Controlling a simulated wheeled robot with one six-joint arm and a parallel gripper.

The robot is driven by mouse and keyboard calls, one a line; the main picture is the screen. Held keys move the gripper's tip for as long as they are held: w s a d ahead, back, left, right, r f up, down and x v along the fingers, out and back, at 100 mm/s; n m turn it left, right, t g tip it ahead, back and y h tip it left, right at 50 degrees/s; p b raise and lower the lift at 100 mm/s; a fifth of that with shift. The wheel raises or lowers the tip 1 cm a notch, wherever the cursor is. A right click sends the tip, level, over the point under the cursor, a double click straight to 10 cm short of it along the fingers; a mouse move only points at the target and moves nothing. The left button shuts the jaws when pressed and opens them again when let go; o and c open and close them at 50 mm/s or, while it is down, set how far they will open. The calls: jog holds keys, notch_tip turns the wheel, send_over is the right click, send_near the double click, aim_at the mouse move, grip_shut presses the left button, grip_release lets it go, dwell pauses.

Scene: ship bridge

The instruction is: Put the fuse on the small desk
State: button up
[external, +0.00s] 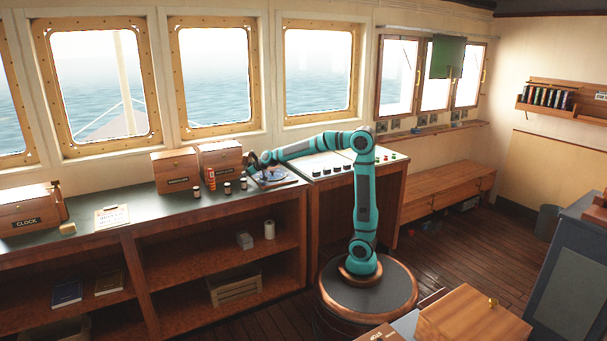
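My gripper (254,163) is at the right part of the long counter (140,217), beside a wooden box and above a dark flat item with blue on it (273,177). Its fingers are too small and dark to tell whether they are open or shut, or hold anything. I cannot make out for sure which thing is the fuse. Small dark labelled cylinders (227,188) and an orange upright item (211,180) stand on the counter left of my gripper. I cannot tell for sure which surface is the small desk.
Two wooden boxes (175,171) stand at the back of the counter, and a box marked CLOCK (30,210) stands at its left. A control console (325,168) adjoins on the right. A wooden box (470,318) is at the lower right. The floor beyond my base is open.

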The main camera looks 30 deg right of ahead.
jog(key=c, duration=0.6)
jog(key=shift+r, duration=0.1)
